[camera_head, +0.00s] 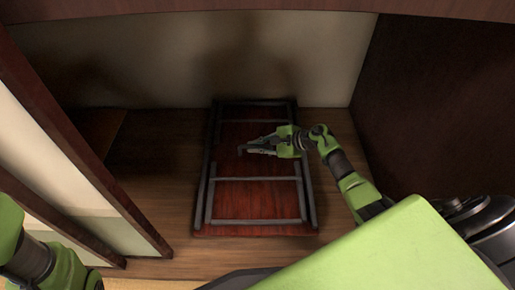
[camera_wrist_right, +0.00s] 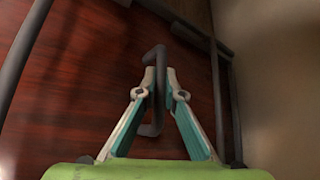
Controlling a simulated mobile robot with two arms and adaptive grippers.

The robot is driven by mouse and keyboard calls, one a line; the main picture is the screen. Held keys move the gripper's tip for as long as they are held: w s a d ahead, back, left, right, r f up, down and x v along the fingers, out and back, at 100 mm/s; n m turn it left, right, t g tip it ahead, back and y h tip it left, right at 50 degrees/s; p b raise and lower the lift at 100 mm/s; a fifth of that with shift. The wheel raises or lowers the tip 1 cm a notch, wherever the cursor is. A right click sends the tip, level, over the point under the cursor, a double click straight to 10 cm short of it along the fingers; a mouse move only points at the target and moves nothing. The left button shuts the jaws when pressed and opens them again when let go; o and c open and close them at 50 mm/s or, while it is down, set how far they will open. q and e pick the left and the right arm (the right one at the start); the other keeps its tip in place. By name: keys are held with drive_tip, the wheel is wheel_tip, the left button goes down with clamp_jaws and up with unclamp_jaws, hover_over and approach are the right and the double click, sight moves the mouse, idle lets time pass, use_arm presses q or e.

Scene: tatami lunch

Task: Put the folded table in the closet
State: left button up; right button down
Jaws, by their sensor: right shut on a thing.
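The folded table (camera_head: 252,197) lies flat on the closet floor (camera_head: 160,190), its red-brown wood underside up and its dark grey legs folded against it. My right gripper (camera_head: 244,149) reaches over the middle of the table from the right. In the right wrist view the fingers of my right gripper (camera_wrist_right: 160,92) are shut on a dark bar-shaped handle (camera_wrist_right: 158,60) on the table's underside (camera_wrist_right: 85,95). My left arm shows only at the lower left of the head view; its gripper is out of view.
A sliding door panel (camera_head: 75,150) with a dark frame stands on the left. The beige back wall (camera_head: 180,60) is just behind the table. A dark side wall (camera_head: 430,100) bounds the right. Bare floor shows left of the table.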

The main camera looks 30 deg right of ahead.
sight(255, 154)
drive_tip(key=shift+w+f+b, duration=0.2)
drive_tip(key=shift+f+b, duration=0.45)
drive_tip(key=shift+b, duration=0.05)
drive_tip(key=shift+w+f+b, duration=0.2)
drive_tip(key=shift+f+b, duration=0.45)
drive_tip(key=c, duration=2.5)
unclamp_jaws()
drive_tip(key=shift+s+a+f, duration=0.1)
drive_tip(key=shift+s+f, duration=0.15)
drive_tip(key=shift+f, duration=0.1)
drive_tip(key=o, duration=0.3)
drive_tip(key=shift+r, duration=0.1)
drive_tip(key=shift+o, duration=0.2)
